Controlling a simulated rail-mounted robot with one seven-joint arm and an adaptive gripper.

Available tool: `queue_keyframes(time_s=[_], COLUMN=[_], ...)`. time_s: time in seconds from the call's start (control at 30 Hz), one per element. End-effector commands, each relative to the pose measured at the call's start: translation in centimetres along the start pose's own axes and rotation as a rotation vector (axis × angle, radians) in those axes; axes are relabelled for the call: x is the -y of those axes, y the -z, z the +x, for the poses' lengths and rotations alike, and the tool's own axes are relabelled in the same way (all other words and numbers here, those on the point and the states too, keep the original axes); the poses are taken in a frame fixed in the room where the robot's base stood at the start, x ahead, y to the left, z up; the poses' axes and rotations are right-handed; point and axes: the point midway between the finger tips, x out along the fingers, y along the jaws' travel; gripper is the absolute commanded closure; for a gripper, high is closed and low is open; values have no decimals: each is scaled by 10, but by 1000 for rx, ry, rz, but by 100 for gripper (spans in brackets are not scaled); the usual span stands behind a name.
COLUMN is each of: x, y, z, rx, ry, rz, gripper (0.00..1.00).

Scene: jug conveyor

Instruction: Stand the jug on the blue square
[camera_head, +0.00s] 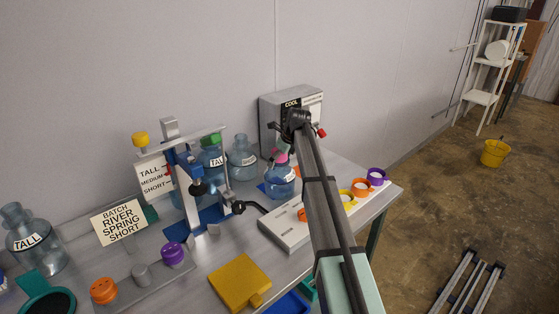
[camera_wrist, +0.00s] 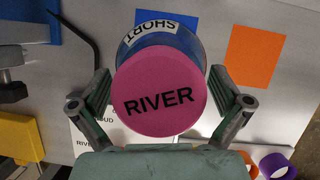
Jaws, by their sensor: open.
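The jug (camera_head: 280,187) is short, translucent blue and upright on the bench, with a pink cap. In the wrist view its pink top (camera_wrist: 160,92) reads RIVER and a label behind reads SHORT. A blue patch, seemingly the blue square (camera_head: 263,187), shows just left of the jug. A blue area (camera_wrist: 33,20) is also at the upper left of the wrist view. The jug hides whether its base overlaps the square. My gripper (camera_wrist: 160,80) is open, one finger on each side of the jug's top. In the head view my arm largely hides it.
An orange square (camera_wrist: 253,50) lies right of the jug. A COOL machine (camera_head: 290,110) stands behind. A press (camera_head: 195,180) with a lever stands left, near another blue jug (camera_head: 242,158).

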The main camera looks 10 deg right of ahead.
Motion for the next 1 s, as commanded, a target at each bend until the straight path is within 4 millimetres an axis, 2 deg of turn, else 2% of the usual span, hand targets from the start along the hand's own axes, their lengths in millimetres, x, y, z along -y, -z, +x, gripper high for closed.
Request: queue_keyframes(time_s=[0.27, 0.37, 0.8, 1.0], x=[0, 0, 1, 0], y=[-1, -1, -1, -1], z=[-10, -22, -102, -120], rx=[1, 2, 1, 0], ry=[1, 2, 1, 0], rz=[0, 0, 0, 0], gripper=[0, 0, 0, 0])
